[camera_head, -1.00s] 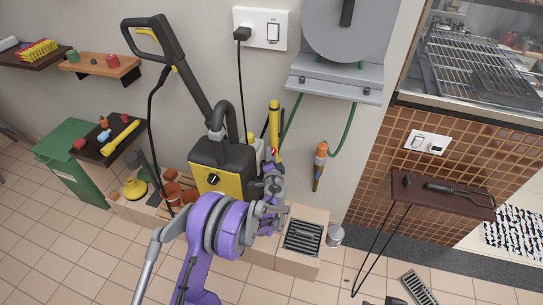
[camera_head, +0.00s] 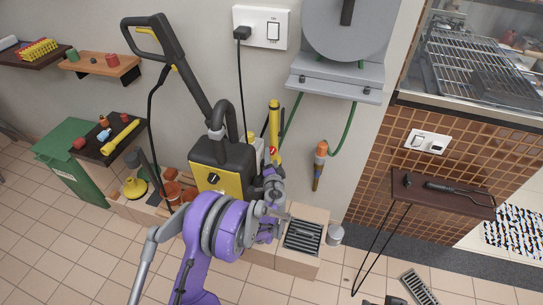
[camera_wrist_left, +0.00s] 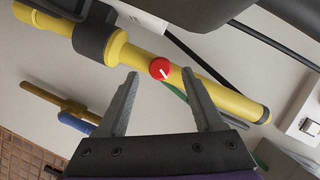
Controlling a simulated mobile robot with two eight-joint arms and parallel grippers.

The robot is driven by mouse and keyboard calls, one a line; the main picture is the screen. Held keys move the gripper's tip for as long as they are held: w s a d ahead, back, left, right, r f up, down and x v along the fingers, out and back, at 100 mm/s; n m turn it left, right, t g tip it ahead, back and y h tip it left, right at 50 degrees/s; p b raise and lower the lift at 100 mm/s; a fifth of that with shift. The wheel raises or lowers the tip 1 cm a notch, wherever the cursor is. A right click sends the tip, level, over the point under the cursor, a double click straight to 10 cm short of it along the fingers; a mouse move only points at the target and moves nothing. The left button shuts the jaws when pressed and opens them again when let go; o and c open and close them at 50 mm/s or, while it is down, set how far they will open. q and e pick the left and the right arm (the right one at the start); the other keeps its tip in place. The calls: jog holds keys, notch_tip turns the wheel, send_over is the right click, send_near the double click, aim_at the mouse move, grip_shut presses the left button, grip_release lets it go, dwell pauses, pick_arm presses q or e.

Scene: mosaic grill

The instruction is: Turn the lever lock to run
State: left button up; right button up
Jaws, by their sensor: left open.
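The lever lock is a small round red knob with a white mark on the yellow lance (camera_head: 274,122). The knob (camera_wrist_left: 160,69) shows in the left wrist view, and also in the head view (camera_head: 272,150). The lance (camera_wrist_left: 225,95) runs diagonally across the wrist view, with a black collar around it at the upper left. My left gripper (camera_wrist_left: 160,75) is open and empty, its two fingertips on either side of the knob in the picture. I cannot tell whether they touch the lance. In the head view my left gripper (camera_head: 273,170) is just below the knob.
A yellow and black pressure washer (camera_head: 222,165) stands left of my gripper, its black handle and hose rising to the left. A wall socket (camera_head: 262,28), a hose reel (camera_head: 348,25) and an orange-tipped tool (camera_head: 320,150) are on the wall. A grate (camera_head: 302,237) lies below right.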

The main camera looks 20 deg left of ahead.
pick_arm(q)
jog(key=v, duration=0.8)
dwell(0.4)
jog(key=s+a+r+n+g+p, duration=0.2)
jog(key=s+a+r+n+g, duration=0.1)
jog(key=s+r, duration=0.35)
jog(key=s+a+r+n+g+p, duration=0.2)
jog(key=s+a+r+n+p, duration=0.15)
jog(key=s+r, duration=0.3)
jog(key=s+d+r+n+g+h+p, duration=0.1)
jog(key=s+d+r+g+h+p, duration=0.1)
jog(key=s, duration=0.9)
jog(key=s+d+r+n+g+h+p, duration=0.1)
jog(key=s+d, duration=0.3)
jog(key=s, duration=0.7)
jog(key=shift+s+r+g+h+p, duration=0.15)
jog(key=shift+r+g+h+p, duration=0.5)
jog(key=shift+r+g+h, duration=0.2)
jog(key=shift+a+n, duration=0.1)
jog(key=shift+n, duration=0.15)
